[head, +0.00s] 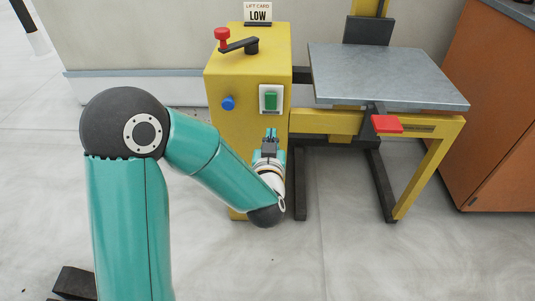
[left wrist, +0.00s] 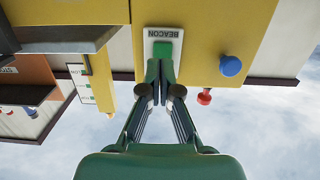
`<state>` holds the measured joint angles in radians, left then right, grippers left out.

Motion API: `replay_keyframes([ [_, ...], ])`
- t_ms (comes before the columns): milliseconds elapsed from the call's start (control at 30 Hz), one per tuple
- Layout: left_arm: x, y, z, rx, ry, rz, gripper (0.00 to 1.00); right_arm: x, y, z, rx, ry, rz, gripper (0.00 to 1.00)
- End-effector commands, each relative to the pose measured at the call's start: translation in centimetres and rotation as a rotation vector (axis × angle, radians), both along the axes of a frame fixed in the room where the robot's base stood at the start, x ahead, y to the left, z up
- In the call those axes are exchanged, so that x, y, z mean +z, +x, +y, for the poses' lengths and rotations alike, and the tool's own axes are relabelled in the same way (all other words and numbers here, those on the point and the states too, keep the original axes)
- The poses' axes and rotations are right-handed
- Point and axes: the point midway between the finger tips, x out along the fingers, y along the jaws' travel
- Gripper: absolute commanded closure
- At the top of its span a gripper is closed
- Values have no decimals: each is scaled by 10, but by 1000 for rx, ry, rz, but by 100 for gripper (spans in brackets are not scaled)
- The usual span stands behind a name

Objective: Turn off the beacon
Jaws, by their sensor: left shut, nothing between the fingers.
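The beacon switch is a green rocker (head: 270,101) on a white plate on the front of the yellow cabinet (head: 225,135). In the left wrist view, which is upside down, the plate reads BEACON and the green rocker (left wrist: 162,50) shows just beyond my fingertips. My left gripper (head: 270,133) is shut and empty, just below the switch in the head view. In the left wrist view its fingertips (left wrist: 160,66) overlap the edge of the rocker. I cannot tell whether they touch it. My right gripper is not in view.
A blue button (head: 228,103) sits left of the switch. A red-knobbed black crank (head: 238,44) and a LIFT CARD LOW sign (head: 258,13) are on top. A grey lift table (head: 385,75) with a red pedal (head: 387,124) stands right. An orange cabinet (head: 500,110) is far right.

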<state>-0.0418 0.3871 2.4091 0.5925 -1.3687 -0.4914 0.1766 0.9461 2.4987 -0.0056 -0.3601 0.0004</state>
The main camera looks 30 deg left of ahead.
Motion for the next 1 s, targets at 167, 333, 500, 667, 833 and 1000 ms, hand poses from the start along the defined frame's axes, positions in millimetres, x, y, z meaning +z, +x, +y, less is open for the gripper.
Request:
replay_keyframes([
  [167,-10,-30,-19,-3,1,-5,100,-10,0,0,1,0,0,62],
  [333,-10,-41,-25,-1,0,-5,100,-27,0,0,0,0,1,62],
  [500,-9,-46,-27,1,0,-2,100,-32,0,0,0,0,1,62],
  [667,-8,-47,-26,2,1,-1,100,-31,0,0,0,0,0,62],
  [833,-8,-47,-26,4,1,-1,100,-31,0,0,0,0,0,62],
  [1000,-8,-47,-26,3,1,-1,100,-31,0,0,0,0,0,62],
])
